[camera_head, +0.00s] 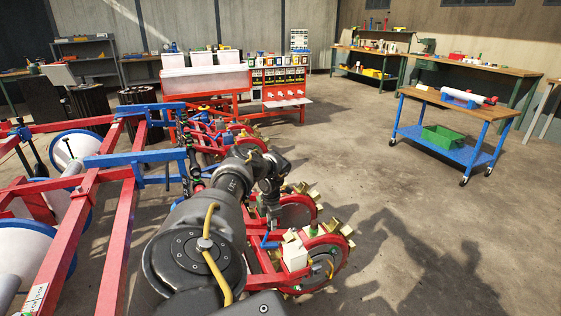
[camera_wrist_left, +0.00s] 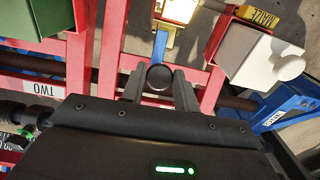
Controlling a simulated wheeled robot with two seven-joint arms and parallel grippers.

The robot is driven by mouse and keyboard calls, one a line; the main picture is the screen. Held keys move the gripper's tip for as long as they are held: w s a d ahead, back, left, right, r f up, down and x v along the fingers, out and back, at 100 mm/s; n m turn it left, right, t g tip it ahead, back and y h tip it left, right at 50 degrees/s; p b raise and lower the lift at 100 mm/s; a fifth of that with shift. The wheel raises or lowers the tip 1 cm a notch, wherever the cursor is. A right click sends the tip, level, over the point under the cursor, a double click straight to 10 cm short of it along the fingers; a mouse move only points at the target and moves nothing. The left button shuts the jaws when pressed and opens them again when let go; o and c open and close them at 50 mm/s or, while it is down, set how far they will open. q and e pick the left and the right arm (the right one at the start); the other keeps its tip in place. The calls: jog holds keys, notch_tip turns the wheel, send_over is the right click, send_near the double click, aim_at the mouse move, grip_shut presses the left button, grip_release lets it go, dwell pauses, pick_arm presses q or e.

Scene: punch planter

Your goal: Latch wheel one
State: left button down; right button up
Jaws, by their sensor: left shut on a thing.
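The nearest punch wheel (camera_head: 338,268) is a red disc with brass cups on its rim, at the lower middle of the head view. A similar wheel (camera_head: 296,212) stands just behind it. My left gripper (camera_head: 273,222) points down beside the nearest wheel's red frame. In the left wrist view its fingers (camera_wrist_left: 159,88) are shut on a dark round knob (camera_wrist_left: 159,76). A blue bar (camera_wrist_left: 160,45) lies just beyond the knob. The latch itself cannot be made out clearly. My right gripper is not in view.
A white box (camera_head: 294,255) sits on the nearest wheel's frame. Red and blue planter beams (camera_head: 118,235) fill the left. A red bench (camera_head: 290,104) stands behind, and a blue cart (camera_head: 450,150) at right.

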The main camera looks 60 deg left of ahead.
pick_arm(q)
jog(key=shift+w+d, duration=0.25)
jog(key=shift+w, duration=0.55)
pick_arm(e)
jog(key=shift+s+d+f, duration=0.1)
pick_arm(q)
jog(key=c, duration=1.5)
grip_release()
jog(key=o, duration=0.4)
jog(key=shift+w+f, duration=0.3)
jog(key=shift+o, duration=0.2)
notch_tip(320, 180, up, 11)
jog(key=s+p, duration=0.1)
jog(key=p, duration=0.2)
jog(key=shift+a, duration=0.2)
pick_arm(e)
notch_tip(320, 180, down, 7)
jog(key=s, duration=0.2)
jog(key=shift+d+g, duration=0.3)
